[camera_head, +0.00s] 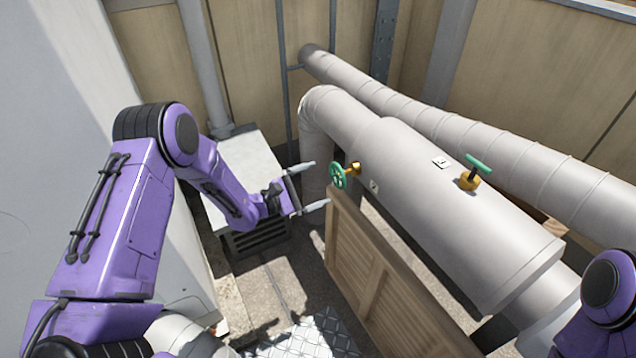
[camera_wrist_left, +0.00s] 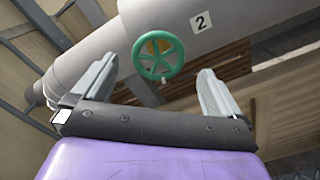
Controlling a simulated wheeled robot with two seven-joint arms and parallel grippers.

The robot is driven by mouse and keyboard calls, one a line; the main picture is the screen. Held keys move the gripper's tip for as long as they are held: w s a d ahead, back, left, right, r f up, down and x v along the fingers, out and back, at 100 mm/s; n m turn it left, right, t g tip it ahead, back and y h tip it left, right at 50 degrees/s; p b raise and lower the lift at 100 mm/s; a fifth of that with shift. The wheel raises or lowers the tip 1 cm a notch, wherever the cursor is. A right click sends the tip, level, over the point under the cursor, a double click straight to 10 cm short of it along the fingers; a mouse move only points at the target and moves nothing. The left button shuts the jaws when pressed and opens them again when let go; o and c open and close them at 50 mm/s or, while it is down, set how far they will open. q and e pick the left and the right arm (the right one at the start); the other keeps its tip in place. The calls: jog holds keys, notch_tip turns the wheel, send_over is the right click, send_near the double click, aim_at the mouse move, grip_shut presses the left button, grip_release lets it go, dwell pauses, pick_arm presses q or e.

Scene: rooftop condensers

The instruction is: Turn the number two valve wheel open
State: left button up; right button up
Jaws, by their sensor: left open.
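The number two valve wheel (camera_head: 338,175) is a small green spoked wheel on a brass stem at the side of the thick grey pipe (camera_head: 430,205). A white label (camera_head: 374,187) sits beside it; in the left wrist view the wheel (camera_wrist_left: 158,55) shows face-on and its label (camera_wrist_left: 201,22) reads 2. My left gripper (camera_head: 315,185) is open and empty, its two fingers pointing at the wheel from the left. In the left wrist view the gripper's fingers (camera_wrist_left: 152,90) stand on either side below the wheel, apart from it. My right gripper is out of view.
A second valve with a green handle (camera_head: 479,163) and its own label (camera_head: 441,163) is on top of the pipe. A wooden slatted panel (camera_head: 385,280) stands below the pipe, close to the wheel. A pale box unit (camera_head: 250,165) stands behind my left forearm.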

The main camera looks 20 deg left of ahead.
aim_at(335, 177)
pick_arm(q)
jog(key=w+d+m+b, duration=0.1)
jog(key=w+m, duration=0.1)
jog(key=m, duration=0.7)
jog(key=w+d+m+b, duration=0.1)
jog(key=w+d+m, duration=0.1)
jog(key=m, duration=0.8)
jog(key=w+d+f+m+b, duration=0.1)
jog(key=w+m, duration=0.1)
jog(key=m, duration=0.7)
jog(key=shift+w+d+f, duration=0.1)
jog(key=shift+w+d, duration=0.15)
jog(key=shift+w, duration=0.1)
